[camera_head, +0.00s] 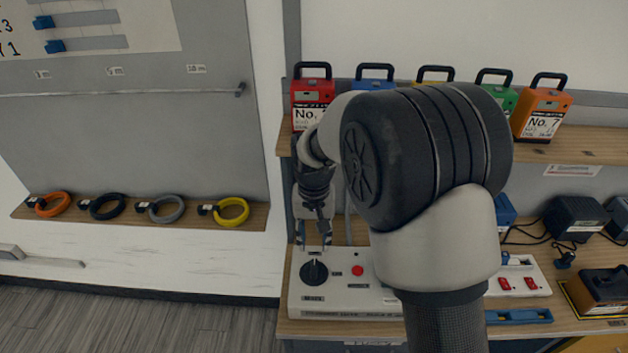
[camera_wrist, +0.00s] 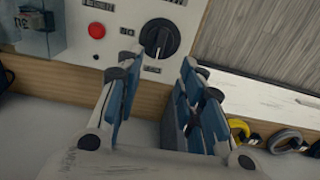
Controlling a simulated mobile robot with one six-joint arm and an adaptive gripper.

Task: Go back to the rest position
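My gripper (camera_head: 315,240) hangs pointing down above the left part of a white control panel (camera_head: 340,305). It is just above a black rotary knob (camera_head: 314,272). In the wrist view the two blue-padded fingers of my gripper (camera_wrist: 160,62) stand apart with nothing between them. The knob (camera_wrist: 160,38) shows just beyond the fingertips, apart from them as far as I can tell. A red button (camera_head: 357,270) sits right of the knob. My arm hides much of the bench and shelf.
A shelf (camera_head: 575,155) above holds several boxes, including a red one (camera_head: 312,92) and an orange one (camera_head: 541,107). Black chargers (camera_head: 577,217) and a power strip (camera_head: 517,277) lie at right. Coloured cable rings, one yellow (camera_head: 232,211), lie on a left ledge. Floor at lower left is clear.

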